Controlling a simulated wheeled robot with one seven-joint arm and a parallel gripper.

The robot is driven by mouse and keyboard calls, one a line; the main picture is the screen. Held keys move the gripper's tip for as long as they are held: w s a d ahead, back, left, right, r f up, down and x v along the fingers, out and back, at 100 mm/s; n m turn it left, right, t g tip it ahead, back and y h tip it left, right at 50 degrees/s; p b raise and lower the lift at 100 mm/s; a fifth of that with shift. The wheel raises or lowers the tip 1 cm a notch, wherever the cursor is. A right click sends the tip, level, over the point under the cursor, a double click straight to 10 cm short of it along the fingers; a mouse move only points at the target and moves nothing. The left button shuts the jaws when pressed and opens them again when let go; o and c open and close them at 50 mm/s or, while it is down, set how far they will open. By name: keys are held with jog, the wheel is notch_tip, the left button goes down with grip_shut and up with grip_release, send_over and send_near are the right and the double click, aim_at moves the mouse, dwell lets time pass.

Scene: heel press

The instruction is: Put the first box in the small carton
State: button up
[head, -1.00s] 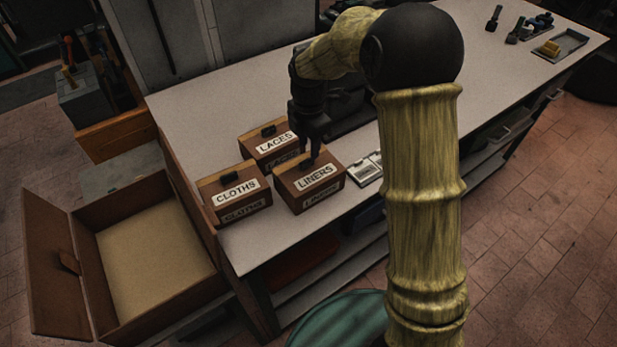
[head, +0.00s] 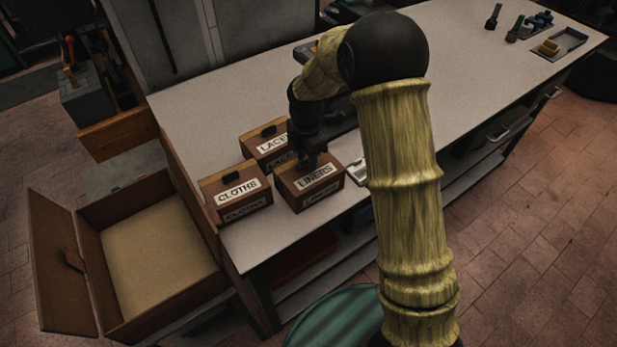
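Three brown labelled boxes stand close together at the left end of the bench: CLOTHS (head: 236,193), LINERS (head: 310,186) and LACES (head: 262,143). Each of CLOTHS and LACES shows a dark handle on its lid. Which one is the first box is not marked. An open, empty brown carton (head: 214,284) with its lid swung to the left sits lower, left of the bench. My gripper (head: 311,160) points down at the lid of LINERS, over where its handle would be. Its fingers are dark and small, so I cannot tell whether they grip the handle.
The pale bench top (head: 210,110) is clear behind the boxes. A dark machine (head: 342,118) stands behind my wrist. A grey tray (head: 562,45) and small tools lie at the far right. A green round seat (head: 335,318) is in front of the bench.

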jog(key=shift+c, duration=0.3)
grip_shut()
dwell(1.2)
